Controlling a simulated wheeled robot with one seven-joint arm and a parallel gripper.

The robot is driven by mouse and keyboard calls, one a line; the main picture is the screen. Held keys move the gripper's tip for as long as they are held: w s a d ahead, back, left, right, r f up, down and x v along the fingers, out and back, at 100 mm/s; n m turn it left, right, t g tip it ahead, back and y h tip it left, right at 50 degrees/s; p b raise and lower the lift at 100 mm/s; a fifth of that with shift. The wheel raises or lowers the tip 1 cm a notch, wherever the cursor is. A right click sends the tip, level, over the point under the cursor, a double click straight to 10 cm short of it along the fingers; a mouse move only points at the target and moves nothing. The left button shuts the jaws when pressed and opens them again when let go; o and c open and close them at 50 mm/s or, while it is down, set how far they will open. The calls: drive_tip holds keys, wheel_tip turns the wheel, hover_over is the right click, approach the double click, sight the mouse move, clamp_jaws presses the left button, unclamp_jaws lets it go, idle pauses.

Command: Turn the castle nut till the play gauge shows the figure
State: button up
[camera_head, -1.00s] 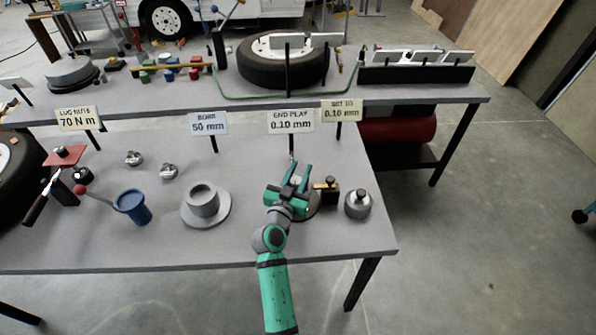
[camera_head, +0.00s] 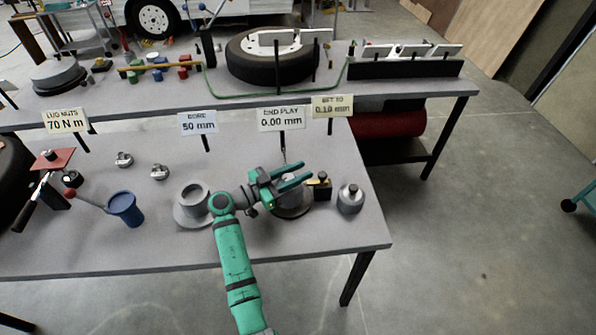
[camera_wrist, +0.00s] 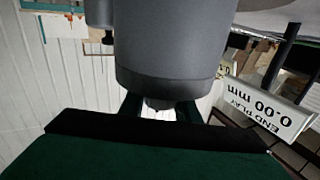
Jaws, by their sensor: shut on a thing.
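The END PLAY sign (camera_head: 282,118), the play gauge's readout, shows 0.00 mm; it also shows upside down in the wrist view (camera_wrist: 262,110). The set sign (camera_head: 332,106) behind it reads 0.10 mm. My gripper (camera_head: 303,173) is over the round grey hub (camera_head: 292,211) on the front bench, its fingers pointing right. In the wrist view a grey cylinder (camera_wrist: 165,45) fills the middle, with a small dark piece, seemingly the castle nut (camera_wrist: 160,103), at its end between my fingers. My gripper is shut on it. The nut is hidden in the head view.
A small black block with a brass top (camera_head: 320,187) and a grey knobbed weight (camera_head: 350,198) stand just right of the hub. A grey flanged cup (camera_head: 193,203) and a blue cup (camera_head: 125,208) stand to the left. The bench's front right corner is clear.

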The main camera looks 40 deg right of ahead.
drive_tip(key=shift+s+f+m+g, duration=0.2)
drive_tip(key=shift+m+g, duration=0.3)
drive_tip(key=shift+g, duration=0.3)
drive_tip(key=shift+r, duration=0.1)
drive_tip(key=shift+w+a, duration=0.15)
drive_tip(key=o, duration=1)
drive_tip(key=shift+o, duration=0.2)
drive_tip(key=shift+d, duration=0.2)
drive_tip(key=shift+s, duration=0.2)
